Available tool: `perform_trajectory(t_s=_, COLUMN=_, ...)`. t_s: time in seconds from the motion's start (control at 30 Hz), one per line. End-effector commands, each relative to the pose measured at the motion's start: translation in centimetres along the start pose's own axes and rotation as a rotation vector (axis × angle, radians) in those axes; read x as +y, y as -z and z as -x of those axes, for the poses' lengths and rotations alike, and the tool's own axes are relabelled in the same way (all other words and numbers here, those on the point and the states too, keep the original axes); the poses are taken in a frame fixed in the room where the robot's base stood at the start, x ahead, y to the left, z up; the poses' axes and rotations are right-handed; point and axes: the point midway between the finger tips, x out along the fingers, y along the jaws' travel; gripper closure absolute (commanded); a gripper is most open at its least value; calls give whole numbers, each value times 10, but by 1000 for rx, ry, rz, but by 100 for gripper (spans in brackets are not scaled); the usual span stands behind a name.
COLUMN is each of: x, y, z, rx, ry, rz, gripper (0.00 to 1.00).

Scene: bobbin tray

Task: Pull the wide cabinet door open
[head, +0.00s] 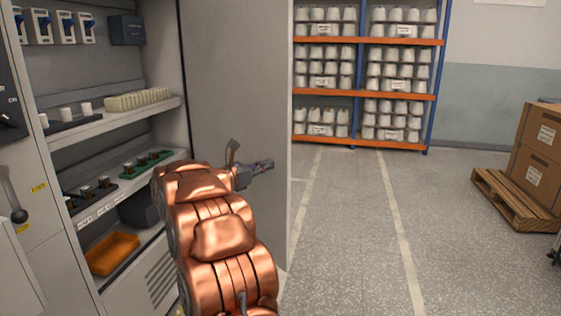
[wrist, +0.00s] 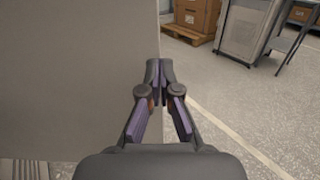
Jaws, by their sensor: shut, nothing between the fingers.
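The wide cabinet door (head: 225,75) is a grey panel standing swung open to the right of the cabinet's shelves in the head view. Its inner face shows, and it also fills the left of the wrist view (wrist: 70,80). My gripper (head: 268,164) is in front of the door's inner face, near its free edge, with the fingers pointing right. In the wrist view the fingertips (wrist: 159,68) are together and empty, close to the door's edge. I cannot tell whether they touch it. My copper arm hides the lower part of the door. No handle shows.
A rack of cones (head: 365,92) stands at the back. Boxes (head: 540,150) on a pallet (head: 510,200) stand at right. The floor right of the door is clear.

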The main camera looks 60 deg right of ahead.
Motion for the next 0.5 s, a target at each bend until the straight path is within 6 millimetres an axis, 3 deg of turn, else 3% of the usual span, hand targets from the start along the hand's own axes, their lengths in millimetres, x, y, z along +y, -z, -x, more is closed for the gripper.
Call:
perform_trajectory(t_s=0.3, x=-1, y=0, z=-38, rx=-1, ry=2, rz=2, gripper=100)
perform_trajectory(t_s=0.5, x=1, y=0, z=-52, rx=-1, ry=-2, rz=1, gripper=100)
